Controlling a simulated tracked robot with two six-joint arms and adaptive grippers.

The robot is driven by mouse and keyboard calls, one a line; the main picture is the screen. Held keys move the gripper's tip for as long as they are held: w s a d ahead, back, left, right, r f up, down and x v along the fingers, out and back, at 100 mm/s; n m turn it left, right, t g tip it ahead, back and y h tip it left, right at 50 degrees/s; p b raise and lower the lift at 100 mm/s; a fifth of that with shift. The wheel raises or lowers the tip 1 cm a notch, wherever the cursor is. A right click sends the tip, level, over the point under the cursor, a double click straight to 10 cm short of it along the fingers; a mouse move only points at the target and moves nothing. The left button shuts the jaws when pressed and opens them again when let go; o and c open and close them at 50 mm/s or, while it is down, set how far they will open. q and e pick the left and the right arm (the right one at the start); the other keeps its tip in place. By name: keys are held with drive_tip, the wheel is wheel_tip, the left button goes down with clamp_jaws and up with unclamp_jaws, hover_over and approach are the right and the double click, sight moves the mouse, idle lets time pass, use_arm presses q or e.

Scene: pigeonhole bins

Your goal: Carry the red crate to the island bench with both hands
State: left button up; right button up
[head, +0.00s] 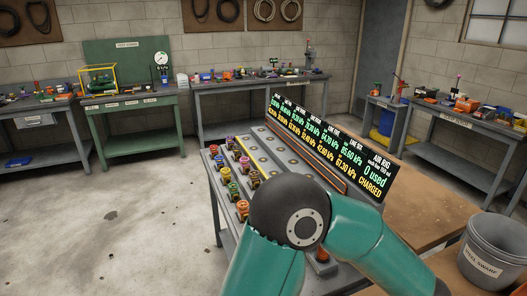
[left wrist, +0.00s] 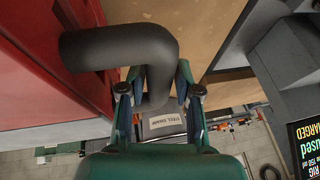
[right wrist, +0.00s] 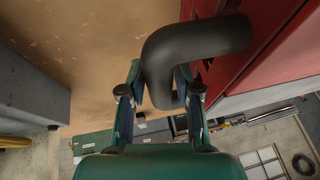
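The red crate shows only in part: its red side fills the upper left of the left wrist view (left wrist: 30,85) and the upper right of the right wrist view (right wrist: 275,75). Thick black bent handles stick out from it. My left gripper (left wrist: 157,95) is shut on one handle (left wrist: 120,45). My right gripper (right wrist: 159,95) is shut on the other handle (right wrist: 195,45). A brown wooden bench top (head: 420,205) shows beside the crate in both wrist views. I cannot tell whether the crate touches it. The head view shows neither crate nor grippers.
A grey air rig with coloured valves (head: 243,210) and a black display board (head: 335,150) stands at the wooden top's left. A steel swarf bucket (head: 492,255) is at the right. Cluttered benches (head: 258,85) line the walls. The floor at left (head: 110,215) is clear.

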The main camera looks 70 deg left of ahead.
use_arm(q)
drive_tip(key=shift+o, duration=0.6)
use_arm(e)
drive_tip(key=shift+o, duration=0.5)
use_arm(q)
drive_tip(key=o, duration=0.5)
drive_tip(key=shift+f, duration=0.1)
drive_tip(key=c, duration=0.4)
use_arm(e)
drive_tip(key=shift+f, duration=0.1)
use_arm(q)
drive_tip(key=shift+c, duration=0.2)
use_arm(e)
drive_tip(key=shift+o, duration=0.2)
drive_tip(key=o, duration=0.5)
drive_tip(key=shift+c, duration=0.4)
drive_tip(key=c, duration=0.4)
